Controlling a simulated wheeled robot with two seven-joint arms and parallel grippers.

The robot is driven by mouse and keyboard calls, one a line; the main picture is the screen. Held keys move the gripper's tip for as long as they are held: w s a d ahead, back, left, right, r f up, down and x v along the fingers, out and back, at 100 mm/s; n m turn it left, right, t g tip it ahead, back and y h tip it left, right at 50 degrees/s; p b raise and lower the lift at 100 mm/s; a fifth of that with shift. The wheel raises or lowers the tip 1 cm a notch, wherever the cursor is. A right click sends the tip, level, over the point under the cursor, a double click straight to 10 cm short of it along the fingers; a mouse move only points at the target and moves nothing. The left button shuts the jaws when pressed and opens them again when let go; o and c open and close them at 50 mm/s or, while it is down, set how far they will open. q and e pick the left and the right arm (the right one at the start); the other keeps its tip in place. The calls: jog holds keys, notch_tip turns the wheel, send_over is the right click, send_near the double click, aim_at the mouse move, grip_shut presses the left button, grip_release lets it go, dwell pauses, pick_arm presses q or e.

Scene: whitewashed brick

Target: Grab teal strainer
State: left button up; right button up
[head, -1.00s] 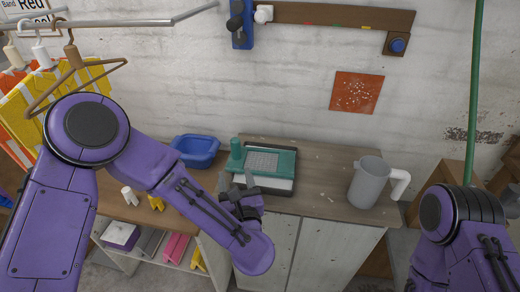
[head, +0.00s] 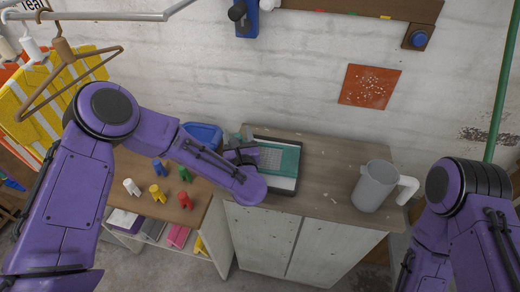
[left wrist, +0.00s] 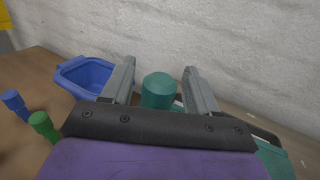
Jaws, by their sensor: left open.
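The teal strainer (head: 283,160) is a flat frame with a grey mesh, lying over a pale tray on the wooden cabinet top. Its upright teal round handle (left wrist: 159,92) shows between my left fingers in the left wrist view. My left gripper (head: 240,138) is at the strainer's left end in the head view, partly covering it. It also shows in the left wrist view (left wrist: 159,68), open, with a finger on each side of the handle and no clear contact. My right arm is at the right, but its gripper is out of view.
A blue basin (head: 206,134) stands just left of the gripper, also in the left wrist view (left wrist: 85,75). Several coloured pegs (head: 157,193) stand on the lower left surface. A grey jug (head: 374,187) stands right. The white wall is close behind.

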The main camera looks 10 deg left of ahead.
pick_arm(q)
jog(key=shift+w+a, duration=0.2)
grip_shut()
jog(key=shift+d, duration=0.1)
